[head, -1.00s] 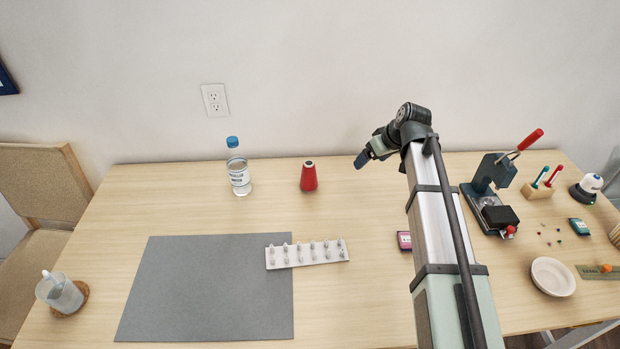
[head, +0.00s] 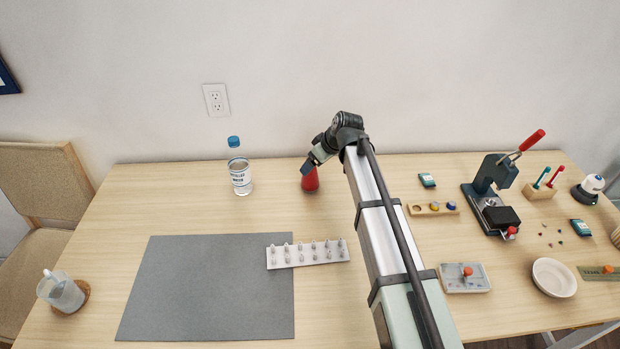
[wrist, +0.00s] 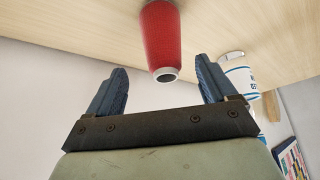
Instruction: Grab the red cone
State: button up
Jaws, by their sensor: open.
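The red cone (head: 311,182) stands upright on the table near the back, just right of the bottle. In the head view my gripper (head: 308,166) covers its upper part. In the wrist view the red cone (wrist: 162,40) shows with its pale hollow top pointing toward me. My gripper (wrist: 162,88) is open there, with one blue finger on each side of the line to the cone. I cannot tell any contact.
A water bottle (head: 239,172) stands left of the cone, close by. A white rack of bobbins (head: 307,254) and a grey mat (head: 212,290) lie in front. A press (head: 490,196) stands to the right. The table around the cone's front is clear.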

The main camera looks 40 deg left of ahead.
aim_at(310, 175)
jog(key=shift+s+x, duration=0.15)
jog(key=shift+x, duration=1.45)
jog(key=shift+s+x, duration=0.15)
jog(key=shift+x, duration=1.4)
jog(key=shift+d, duration=0.1)
jog(key=shift+c, duration=0.2)
jog(key=c, duration=1.1)
